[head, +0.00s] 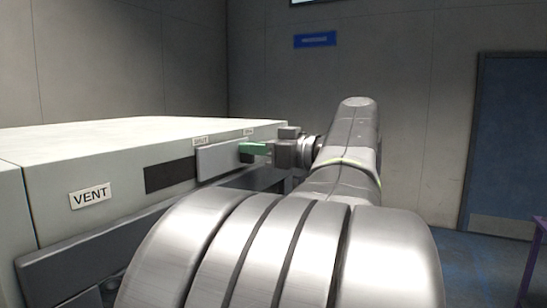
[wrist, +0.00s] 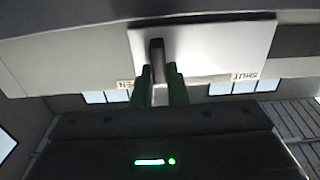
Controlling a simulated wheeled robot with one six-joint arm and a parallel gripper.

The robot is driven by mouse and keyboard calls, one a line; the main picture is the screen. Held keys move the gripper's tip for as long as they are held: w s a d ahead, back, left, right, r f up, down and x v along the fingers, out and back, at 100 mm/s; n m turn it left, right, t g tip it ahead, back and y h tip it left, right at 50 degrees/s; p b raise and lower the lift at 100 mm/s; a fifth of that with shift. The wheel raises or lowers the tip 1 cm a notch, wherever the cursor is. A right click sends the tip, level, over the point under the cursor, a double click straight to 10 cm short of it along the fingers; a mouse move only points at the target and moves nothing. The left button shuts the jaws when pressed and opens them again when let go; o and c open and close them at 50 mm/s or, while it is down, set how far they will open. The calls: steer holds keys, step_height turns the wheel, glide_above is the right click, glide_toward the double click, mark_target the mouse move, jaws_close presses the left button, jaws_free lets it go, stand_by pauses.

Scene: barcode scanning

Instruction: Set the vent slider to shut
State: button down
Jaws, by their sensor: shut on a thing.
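The vent slider is a flat light-grey plate (head: 220,159) on the front of a pale cabinet; in the wrist view the plate (wrist: 215,45) has a dark upright handle (wrist: 157,48). In the head view it sits right of a dark opening (head: 170,177), which is uncovered. The SHUT label (head: 200,141) is above the plate's left end and the OPEN label (head: 249,131) above its right part. My gripper (head: 250,149), with green fingers, is at the plate's right part. In the wrist view its fingers (wrist: 160,78) are shut on the handle, near the partly hidden OPEN label.
A VENT label (head: 90,195) is on the cabinet front at left. A dark grey ledge (head: 75,258) runs along the front below the slider. A blue door (head: 505,140) is in the far wall at right. My arm fills the lower middle of the head view.

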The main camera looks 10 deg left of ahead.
mark_target(203, 156)
steer(key=s+a+b, duration=0.1)
steer(key=s+b, duration=0.1)
steer(key=s, duration=0.1)
steer(key=s+a+b, duration=0.2)
steer(key=s, duration=0.2)
steer(key=s+a+b, duration=0.1)
steer(key=s+b, duration=0.1)
steer(key=s, duration=0.1)
steer(key=shift+s+a, duration=0.15)
steer(key=shift+s, duration=0.05)
steer(key=c, duration=1.8)
jaws_free()
steer(key=shift+c, duration=0.2)
steer(key=o, duration=0.4)
steer(key=shift+s, duration=0.25)
steer(key=shift+w, duration=0.1)
